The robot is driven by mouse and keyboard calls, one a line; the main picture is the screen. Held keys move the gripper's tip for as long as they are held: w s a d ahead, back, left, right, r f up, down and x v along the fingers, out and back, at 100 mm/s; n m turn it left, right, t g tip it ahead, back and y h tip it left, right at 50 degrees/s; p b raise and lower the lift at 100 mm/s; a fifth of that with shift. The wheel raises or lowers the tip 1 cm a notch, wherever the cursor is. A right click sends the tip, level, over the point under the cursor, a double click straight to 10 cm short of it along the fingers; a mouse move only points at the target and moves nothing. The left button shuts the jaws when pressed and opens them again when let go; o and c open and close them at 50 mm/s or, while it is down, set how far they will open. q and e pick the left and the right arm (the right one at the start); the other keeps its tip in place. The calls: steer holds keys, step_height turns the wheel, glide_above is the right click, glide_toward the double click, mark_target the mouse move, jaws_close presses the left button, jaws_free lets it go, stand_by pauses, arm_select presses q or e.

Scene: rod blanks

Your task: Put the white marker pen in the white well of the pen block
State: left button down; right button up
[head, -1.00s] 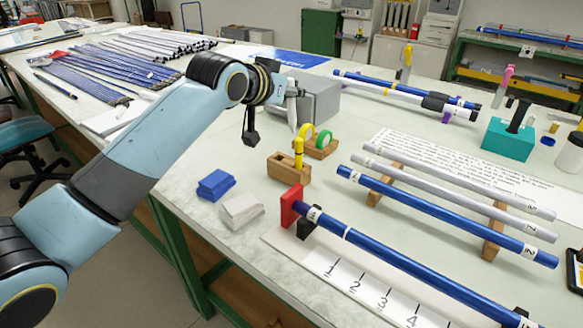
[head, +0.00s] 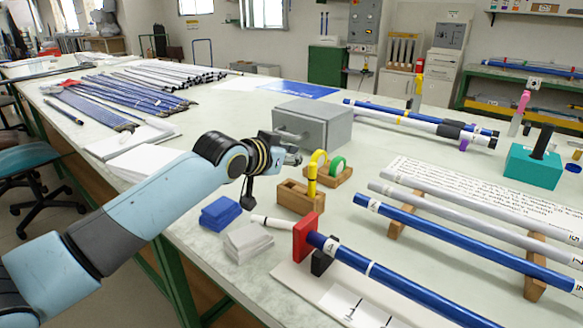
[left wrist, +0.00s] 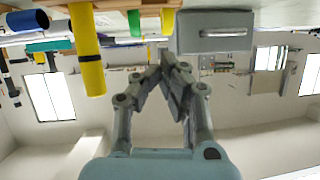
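The white marker pen (head: 278,222) lies on its side on the table, between the white cloth and the red stop block, partly hidden by the red block. The wooden pen block (head: 300,196) stands behind it, with a yellow pen (head: 312,180) upright in it and a dark open well at its left. The yellow pen also shows large in the left wrist view (left wrist: 89,55). My left gripper (head: 295,157) is above and behind the pen block, apart from the pen. Its fingertips (left wrist: 165,62) come together with nothing seen between them. My right gripper is out of view.
Blue (head: 221,213) and white (head: 248,242) folded cloths lie left of the pen. A red stop block (head: 305,237) and a blue rod (head: 400,284) are at the front. A grey box (head: 313,124) and a green tape roll (head: 338,166) stand behind.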

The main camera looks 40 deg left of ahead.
arm_select(q)
steer(key=shift+f, duration=1)
steer(key=c, duration=1.4)
jaws_free()
steer(key=shift+c, duration=0.2)
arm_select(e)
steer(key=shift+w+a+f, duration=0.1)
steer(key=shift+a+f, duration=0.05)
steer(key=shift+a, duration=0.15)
arm_select(q)
steer(key=shift+s, duration=0.1)
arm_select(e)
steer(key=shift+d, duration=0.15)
